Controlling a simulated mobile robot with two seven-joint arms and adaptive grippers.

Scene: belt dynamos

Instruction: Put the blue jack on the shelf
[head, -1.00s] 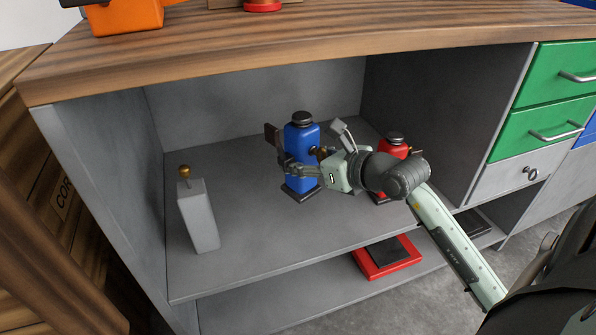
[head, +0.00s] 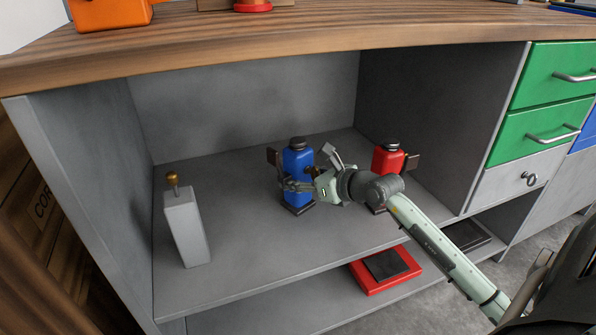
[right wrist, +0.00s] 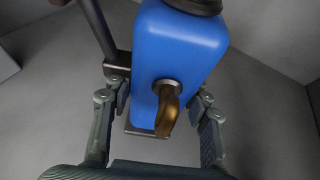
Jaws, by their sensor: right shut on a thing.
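The blue jack (head: 298,162) is upright inside the shelf compartment, above the grey shelf board (head: 250,250). It has a black cap, a dark base and a brass-coloured knob, which shows in the right wrist view. My right gripper (head: 296,186) is shut on the blue jack, low on its body. In the right wrist view its fingers lie on both sides of the blue jack (right wrist: 178,45). The jack's base looks at or very close to the board; I cannot tell whether it touches. My left gripper is not in view.
A red jack (head: 386,160) stands to the right, partly behind my right wrist. A grey block (head: 187,228) with a brass knob stands at the left. A red item (head: 370,282) with a dark top lies on the lower level.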

